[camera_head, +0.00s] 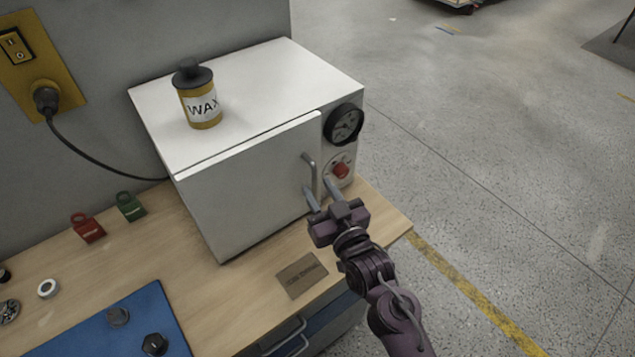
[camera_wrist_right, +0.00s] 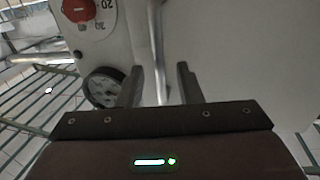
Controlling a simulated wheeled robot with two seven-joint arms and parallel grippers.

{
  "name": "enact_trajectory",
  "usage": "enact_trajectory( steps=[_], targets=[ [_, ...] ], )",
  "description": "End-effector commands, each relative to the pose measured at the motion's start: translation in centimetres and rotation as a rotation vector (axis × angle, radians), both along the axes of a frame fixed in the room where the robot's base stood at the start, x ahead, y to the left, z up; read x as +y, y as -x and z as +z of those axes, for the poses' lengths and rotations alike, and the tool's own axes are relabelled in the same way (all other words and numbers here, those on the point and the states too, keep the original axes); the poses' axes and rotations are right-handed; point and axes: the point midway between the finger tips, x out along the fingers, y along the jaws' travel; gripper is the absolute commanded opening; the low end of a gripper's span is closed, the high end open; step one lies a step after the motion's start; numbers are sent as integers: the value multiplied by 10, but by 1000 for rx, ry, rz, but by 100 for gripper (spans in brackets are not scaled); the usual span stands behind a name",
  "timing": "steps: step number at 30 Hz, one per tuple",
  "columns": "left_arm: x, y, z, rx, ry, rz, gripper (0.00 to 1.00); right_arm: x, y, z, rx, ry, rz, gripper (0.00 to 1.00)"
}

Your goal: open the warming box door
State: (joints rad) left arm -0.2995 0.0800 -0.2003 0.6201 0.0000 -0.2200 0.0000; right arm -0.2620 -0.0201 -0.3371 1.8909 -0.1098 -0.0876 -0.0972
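The warming box (camera_head: 270,80) is a white box on the wooden bench. Its front door (camera_head: 240,190) looks shut, with a grey bar handle (camera_head: 309,168) near its right edge. My right gripper (camera_head: 323,192) is at the lower part of the handle, with its two fingers apart. In the right wrist view, the handle (camera_wrist_right: 157,50) runs down between the open fingers of the gripper (camera_wrist_right: 160,84). I cannot tell whether either finger touches it. My left gripper is not in view.
A red knob (camera_head: 340,170) and a round gauge (camera_head: 343,124) sit right of the door. A wax bottle (camera_head: 199,97) stands on the box. A brown plate (camera_head: 302,275), red padlock (camera_head: 87,228), green padlock (camera_head: 130,206) and blue mat (camera_head: 90,335) lie on the bench.

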Motion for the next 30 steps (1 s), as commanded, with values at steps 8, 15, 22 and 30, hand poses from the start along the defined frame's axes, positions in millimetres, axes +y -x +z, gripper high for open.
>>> enact_trajectory(
  steps=[8,15,22,30],
  targets=[
    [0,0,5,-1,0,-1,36,6,-14,0,1,0,0,32],
    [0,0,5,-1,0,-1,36,6,-13,0,1,0,0,23],
    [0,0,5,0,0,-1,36,6,-13,-1,2,1,0,0],
    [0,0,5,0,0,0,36,6,-13,-1,2,1,0,0]
  ],
)
